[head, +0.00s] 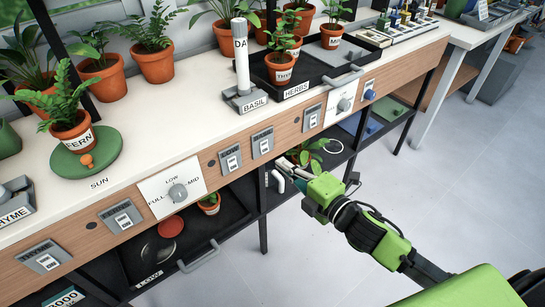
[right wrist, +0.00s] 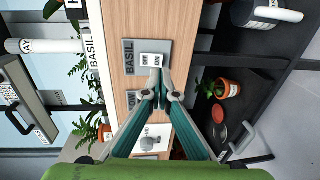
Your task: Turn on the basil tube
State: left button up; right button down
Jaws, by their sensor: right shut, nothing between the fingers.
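The basil tube (head: 242,60) is a white upright tube in a grey base labelled BASIL on the counter. I cannot tell whether it is lit. It also shows sideways in the right wrist view (right wrist: 45,46). In that view a grey switch plate (right wrist: 130,48) labelled BASIL holds a white rocker switch (right wrist: 151,60) on the wooden front. My right gripper (right wrist: 158,74) is shut and empty, its fingertips right by the switch; I cannot tell whether they touch it. In the head view the right gripper (head: 291,182) is below the counter front, its fingertips partly hidden. My left gripper is not in view.
More switch plates (head: 121,216) and a dial panel (head: 172,192) line the counter front. A black herb tray (head: 305,68) and a fern on a green disc (head: 86,153) stand on top. Pots and a drawer handle (head: 199,257) are below.

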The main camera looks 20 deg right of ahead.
aim_at(266, 151)
jog(key=x, duration=0.3)
jog(key=shift+w+a, duration=0.15)
jog(key=shift+w, duration=0.25)
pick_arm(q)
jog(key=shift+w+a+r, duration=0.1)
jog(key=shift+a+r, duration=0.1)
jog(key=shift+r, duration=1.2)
pick_arm(e)
jog(key=shift+w+a+f, duration=0.1)
jog(key=shift+w+a, duration=0.15)
jog(key=shift+w, duration=0.4)
jog(key=shift+b, duration=0.35)
jog(key=shift+w+f, duration=0.1)
jog(key=shift+f, duration=0.05)
jog(key=shift+w+a+f+t+b, duration=0.1)
jog(key=shift+t+b, duration=0.2)
jog(key=shift+b, duration=0.4)
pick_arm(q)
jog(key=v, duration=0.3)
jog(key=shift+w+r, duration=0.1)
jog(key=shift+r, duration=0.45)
